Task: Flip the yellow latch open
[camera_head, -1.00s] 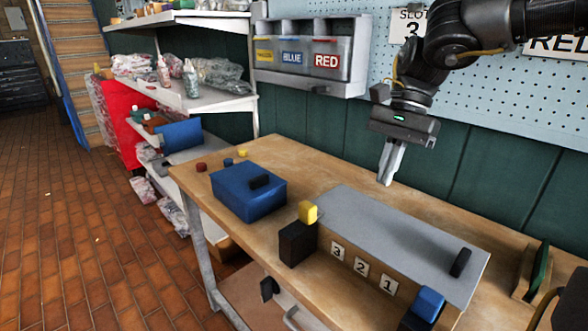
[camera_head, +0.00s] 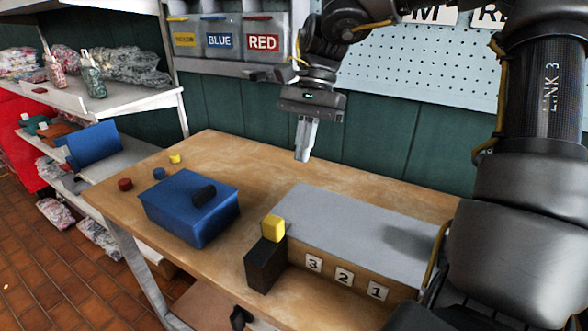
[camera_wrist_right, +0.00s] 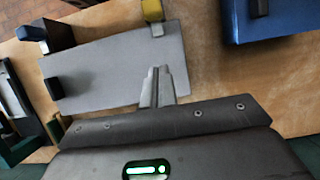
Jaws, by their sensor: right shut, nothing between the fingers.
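The yellow latch (camera_head: 272,228) is a small yellow block at the left end of the grey-topped box (camera_head: 350,220), above a black block (camera_head: 266,265). It also shows at the top edge of the right wrist view (camera_wrist_right: 152,10), partly cut off. My right gripper (camera_head: 303,157) is shut and empty, fingers pointing down. It is above and behind the box, apart from the latch. My left gripper is not in view.
A blue box (camera_head: 175,215) with a black handle stands left of the grey-topped box. Red, blue and yellow small pieces lie at the table's far left. A blue block (camera_wrist_right: 30,32) and a black handle (camera_wrist_right: 54,88) show at the box's other end. Bare tabletop (camera_head: 240,150) lies behind.

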